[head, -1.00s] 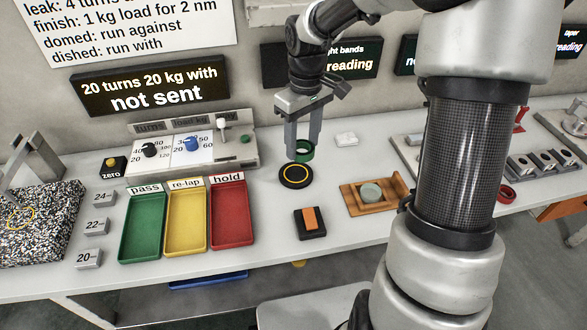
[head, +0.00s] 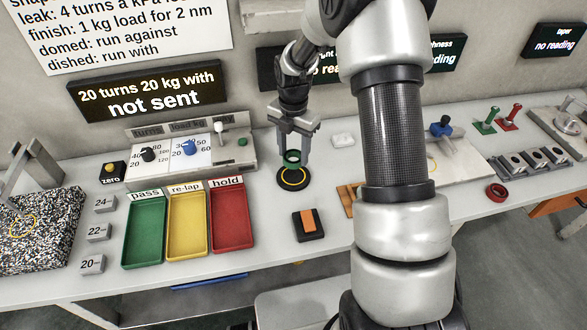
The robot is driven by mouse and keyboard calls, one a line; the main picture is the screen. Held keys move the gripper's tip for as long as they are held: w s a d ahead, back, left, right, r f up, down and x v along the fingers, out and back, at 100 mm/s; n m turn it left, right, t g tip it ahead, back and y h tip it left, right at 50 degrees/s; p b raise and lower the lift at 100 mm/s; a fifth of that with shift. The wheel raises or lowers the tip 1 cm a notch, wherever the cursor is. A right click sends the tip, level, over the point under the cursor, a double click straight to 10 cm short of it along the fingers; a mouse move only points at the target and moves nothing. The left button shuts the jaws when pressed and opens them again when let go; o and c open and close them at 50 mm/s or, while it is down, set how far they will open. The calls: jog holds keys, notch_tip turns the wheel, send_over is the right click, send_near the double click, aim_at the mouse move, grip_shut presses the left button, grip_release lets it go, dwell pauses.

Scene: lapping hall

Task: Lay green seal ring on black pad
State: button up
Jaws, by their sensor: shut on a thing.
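The green seal ring (head: 292,156) is held between the fingers of my gripper (head: 293,152) in the head view. The gripper points down and is shut on the ring. The black pad (head: 293,180) is a round disc with a yellow circle on it, lying on the bench. The ring appears just above the far part of the pad. I cannot tell whether it touches the pad.
Green, yellow and red trays (head: 231,243) stand to the left. A black block with an orange top (head: 309,224) lies in front of the pad. The control panel (head: 190,150) is behind left. A white piece (head: 343,139) lies behind right. My arm hides part of the wooden holder (head: 348,199).

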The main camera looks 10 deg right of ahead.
jog(key=shift+f, duration=3.05)
jog(key=shift+f, duration=0.15)
jog(key=o, duration=1.1)
jog(key=shift+c, duration=0.2)
